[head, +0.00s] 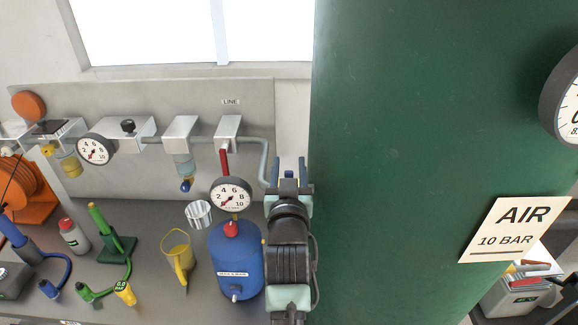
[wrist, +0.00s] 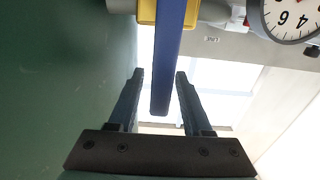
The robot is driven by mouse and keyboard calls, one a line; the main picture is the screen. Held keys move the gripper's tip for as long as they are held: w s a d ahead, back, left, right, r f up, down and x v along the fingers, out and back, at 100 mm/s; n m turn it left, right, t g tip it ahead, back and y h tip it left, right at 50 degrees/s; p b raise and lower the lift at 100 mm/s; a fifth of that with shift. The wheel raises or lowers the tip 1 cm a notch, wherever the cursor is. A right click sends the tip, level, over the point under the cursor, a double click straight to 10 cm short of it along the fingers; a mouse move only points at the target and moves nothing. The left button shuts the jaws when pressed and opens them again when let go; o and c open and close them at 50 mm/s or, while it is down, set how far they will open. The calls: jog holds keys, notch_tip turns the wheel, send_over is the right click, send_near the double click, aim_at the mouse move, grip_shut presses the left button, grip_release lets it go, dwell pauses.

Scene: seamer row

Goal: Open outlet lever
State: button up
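A long blue lever (wrist: 165,70) shows in the wrist view, reaching down from a yellow valve body (wrist: 147,12) at the top edge. My gripper (wrist: 160,75) is open, with one finger on each side of the lever. The lever lies closer to the right finger; I cannot tell whether they touch. In the head view my gripper (head: 289,188) is beside the left edge of the green tank (head: 420,130). My gripper and arm mostly hide the lever and valve there.
A panel with pipes, gauges and a red lever (head: 224,160) stands at left. The tank blocks the right side.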

grip_shut()
dwell(1.2)
